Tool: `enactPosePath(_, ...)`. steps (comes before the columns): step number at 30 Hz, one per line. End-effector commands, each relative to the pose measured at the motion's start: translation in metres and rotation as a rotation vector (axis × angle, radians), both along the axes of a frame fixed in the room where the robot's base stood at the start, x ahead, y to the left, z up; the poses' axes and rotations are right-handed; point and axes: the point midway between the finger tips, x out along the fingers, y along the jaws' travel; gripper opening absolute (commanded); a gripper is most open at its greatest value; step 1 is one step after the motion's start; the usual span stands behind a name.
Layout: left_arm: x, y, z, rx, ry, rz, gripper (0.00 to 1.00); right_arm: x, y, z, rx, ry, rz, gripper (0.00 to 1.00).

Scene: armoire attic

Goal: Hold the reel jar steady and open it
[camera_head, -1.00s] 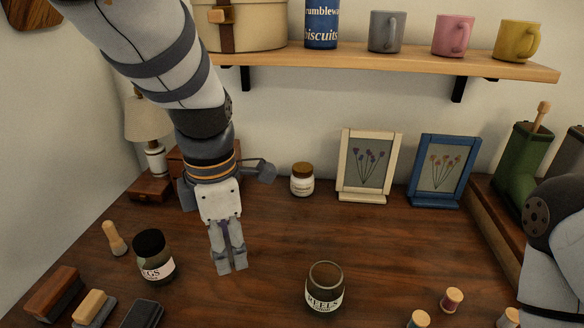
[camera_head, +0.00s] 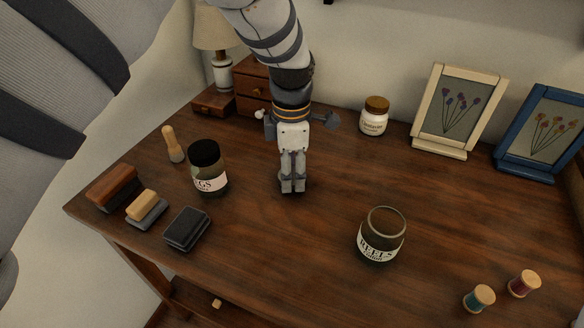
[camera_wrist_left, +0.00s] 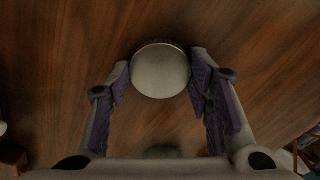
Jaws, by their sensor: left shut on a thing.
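The reel jar (camera_head: 381,238) is a dark glass jar with a pale label. It stands upright on the table in the head view, with its mouth open and no lid on it. My left gripper (camera_head: 292,187) points down at the table to the left of the jar, apart from it. In the left wrist view its fingers (camera_wrist_left: 160,80) are shut on a round, pale metallic lid (camera_wrist_left: 160,69). In the head view the fingers mostly hide this lid. My right gripper is in neither view.
A dark-lidded jar (camera_head: 208,168) stands left of my gripper. Brushes (camera_head: 114,187) and a dark block (camera_head: 187,229) lie at the left. Thread spools (camera_head: 479,298) stand at the front right. A small white jar (camera_head: 374,116) and picture frames (camera_head: 459,110) stand behind. The table's middle is clear.

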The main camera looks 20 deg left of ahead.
Motion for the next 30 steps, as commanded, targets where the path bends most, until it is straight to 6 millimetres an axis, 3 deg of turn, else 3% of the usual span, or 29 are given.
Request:
enactPosePath(3, 0.0, 0.0, -0.004, 0.0, 0.001, 0.0, 0.13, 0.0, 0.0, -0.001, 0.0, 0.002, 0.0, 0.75)
enactPosePath(4, 0.0, 0.0, -0.005, 0.0, 0.001, 0.0, 0.48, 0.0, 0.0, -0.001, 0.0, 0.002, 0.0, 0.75)
enactPosePath(6, 0.0, 0.0, -0.004, 0.0, 0.001, 0.0, 0.64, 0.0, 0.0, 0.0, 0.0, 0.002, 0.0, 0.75)
enactPosePath(7, 0.0, 0.0, -0.004, 0.0, 0.001, 0.0, 0.66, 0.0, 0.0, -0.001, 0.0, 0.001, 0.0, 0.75)
enactPosePath(17, 0.0, 0.0, 0.002, 0.0, -0.001, 0.0, 0.66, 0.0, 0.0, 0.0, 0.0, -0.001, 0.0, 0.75)
enactPosePath(30, 0.0, -0.001, 0.106, 0.001, -0.003, 0.0, 0.66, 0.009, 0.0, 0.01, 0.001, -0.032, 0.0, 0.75)
